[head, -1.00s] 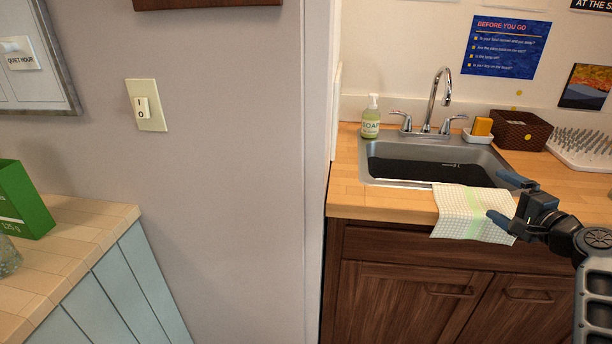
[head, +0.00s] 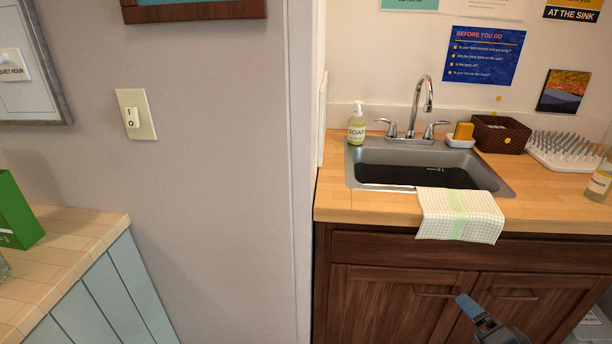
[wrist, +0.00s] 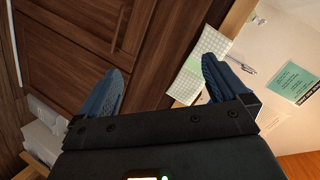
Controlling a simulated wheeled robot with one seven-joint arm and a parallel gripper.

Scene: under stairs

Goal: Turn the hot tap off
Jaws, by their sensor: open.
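The chrome tap (head: 415,112) stands at the back of the sink, with a curved spout and two lever handles. The left handle (head: 388,127) points left and the right handle (head: 434,129) points right. No hot or cold marks can be read, and I cannot tell if water runs. The steel sink (head: 362,172) holds something dark. My gripper (wrist: 163,82) is open and empty, with blue fingers, in front of the brown cupboard doors. In the head view only part of it shows at the bottom, low and well away from the tap.
A checked cloth (head: 458,214) hangs over the counter's front edge. A soap bottle (head: 356,128) stands left of the tap; a sponge on a dish (head: 460,140), a brown box (head: 500,133) and a spiked rack (head: 566,148) stand right. The wall (head: 215,180) juts forward left of the counter.

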